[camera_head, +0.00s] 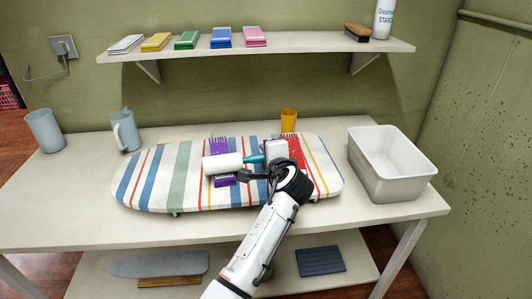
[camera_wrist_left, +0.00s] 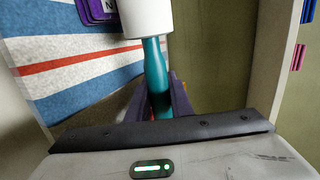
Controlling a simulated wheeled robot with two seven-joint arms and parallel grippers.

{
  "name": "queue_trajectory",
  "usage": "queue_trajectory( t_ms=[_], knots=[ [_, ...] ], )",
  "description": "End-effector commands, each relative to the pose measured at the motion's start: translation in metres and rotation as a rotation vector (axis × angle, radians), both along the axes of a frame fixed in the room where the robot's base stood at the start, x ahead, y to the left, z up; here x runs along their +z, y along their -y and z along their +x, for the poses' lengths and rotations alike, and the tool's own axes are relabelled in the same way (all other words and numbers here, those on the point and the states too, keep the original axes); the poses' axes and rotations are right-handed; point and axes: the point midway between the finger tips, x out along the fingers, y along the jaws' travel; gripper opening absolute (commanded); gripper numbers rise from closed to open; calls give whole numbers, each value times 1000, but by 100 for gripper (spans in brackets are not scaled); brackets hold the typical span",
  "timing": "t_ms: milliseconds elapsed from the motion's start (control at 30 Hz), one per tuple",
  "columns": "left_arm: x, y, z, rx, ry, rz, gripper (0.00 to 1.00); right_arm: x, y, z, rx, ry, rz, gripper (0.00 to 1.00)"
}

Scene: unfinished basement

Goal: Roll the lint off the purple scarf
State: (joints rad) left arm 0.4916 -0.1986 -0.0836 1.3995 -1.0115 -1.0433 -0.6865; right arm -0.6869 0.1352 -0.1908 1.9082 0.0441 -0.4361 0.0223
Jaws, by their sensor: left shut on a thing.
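The purple scarf (camera_head: 219,146) lies folded on the striped ironing board, with a fringe at its far end. Its near end shows below the roller, and a purple part with lettering also shows at the top of the left wrist view (camera_wrist_left: 92,10). My left gripper (camera_head: 258,167) is shut on the teal handle of the lint roller (camera_head: 222,163). The white roller head lies across the middle of the scarf and hides that part; I cannot tell whether it touches. The handle and white head also show in the left wrist view (camera_wrist_left: 145,18). Any lint is too small to tell. My right gripper is not in view.
The ironing board (camera_head: 155,180) stands on a white table (camera_head: 60,205). A red scarf (camera_head: 297,148) lies partly behind my gripper, near an orange cup (camera_head: 288,121). A white bin (camera_head: 392,180) stands right, a jug (camera_head: 126,131) and cup (camera_head: 45,131) left. A shelf (camera_head: 300,46) hangs above.

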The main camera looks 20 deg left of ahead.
Motion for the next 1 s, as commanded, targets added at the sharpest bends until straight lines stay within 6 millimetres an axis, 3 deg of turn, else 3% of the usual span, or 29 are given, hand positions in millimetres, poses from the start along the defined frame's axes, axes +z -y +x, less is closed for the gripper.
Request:
queue_trajectory(
  t_ms=[1000],
  knots=[
    [-8, 0, 0, -1, 0, 2, 0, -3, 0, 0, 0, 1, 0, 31]
  ],
)
